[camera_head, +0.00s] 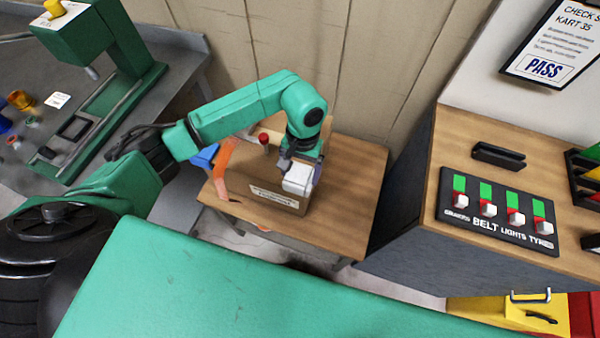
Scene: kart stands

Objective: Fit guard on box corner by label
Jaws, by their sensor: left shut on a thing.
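A brown cardboard box (238,188) stands on a small wooden table, with a pale label (275,197) on its near side; the print is too small to read. My left gripper (297,172) reaches down from above to the right end of the box. It is shut on a white piece (298,181), which looks like the guard, at the box's upper right corner by the label. I cannot tell whether the piece touches the box. The gripper hides that corner and most of its own fingers. My right gripper is not in view.
The wooden table (352,182) has free room right of the box. An orange strip (225,160), a blue item (204,156) and a red-topped item (264,139) are near the box's left end. A cabinet with a switch panel (500,222) stands right, a grey bench (180,55) left.

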